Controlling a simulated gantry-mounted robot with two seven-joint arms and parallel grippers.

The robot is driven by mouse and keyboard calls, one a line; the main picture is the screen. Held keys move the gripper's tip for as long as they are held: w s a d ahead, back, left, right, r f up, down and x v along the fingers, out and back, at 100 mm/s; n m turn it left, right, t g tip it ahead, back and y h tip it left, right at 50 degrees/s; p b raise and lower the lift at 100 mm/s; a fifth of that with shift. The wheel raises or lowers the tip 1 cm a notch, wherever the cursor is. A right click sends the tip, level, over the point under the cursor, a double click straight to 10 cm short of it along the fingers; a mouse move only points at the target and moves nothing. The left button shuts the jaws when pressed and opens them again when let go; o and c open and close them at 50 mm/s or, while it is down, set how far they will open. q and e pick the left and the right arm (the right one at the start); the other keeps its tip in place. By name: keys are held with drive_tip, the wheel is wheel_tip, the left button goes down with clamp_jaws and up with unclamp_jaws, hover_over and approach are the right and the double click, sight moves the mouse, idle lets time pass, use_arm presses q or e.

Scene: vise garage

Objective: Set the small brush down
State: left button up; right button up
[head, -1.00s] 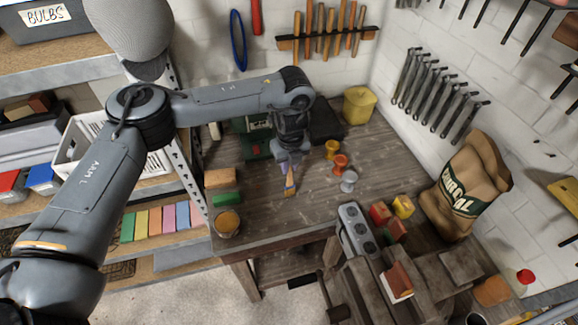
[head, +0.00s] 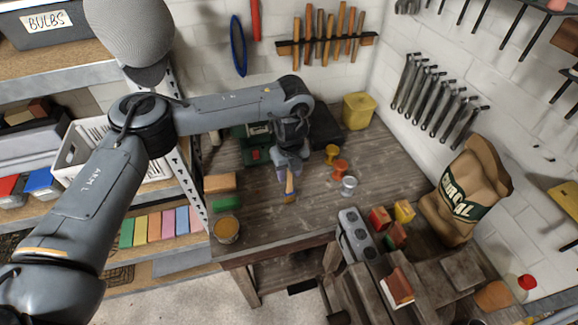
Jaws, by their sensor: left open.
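The small brush (head: 289,188) is on the wooden workbench (head: 260,222), its tan handle pointing up towards my left gripper. My left gripper (head: 289,175) is right above and around the handle's upper end, with its jaws open. The brush's lower end seems to touch the bench top, though I cannot tell this for certain. The gripper hides part of the handle. My right gripper is not in view.
Yellow (head: 332,153), orange (head: 340,168) and grey (head: 348,186) cups stand right of the gripper. An orange block (head: 221,183), a green block (head: 226,203) and a round tin (head: 226,229) are to the left. A charcoal bag (head: 466,190) stands at right.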

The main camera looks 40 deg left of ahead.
use_arm(q)
wheel_tip(320, 180, up, 12)
drive_tip(key=d+p, duration=0.1)
drive_tip(key=shift+s+p, duration=0.25)
drive_tip(key=shift+p, duration=0.15)
drive_tip(key=shift+r, duration=0.1)
idle(0.4)
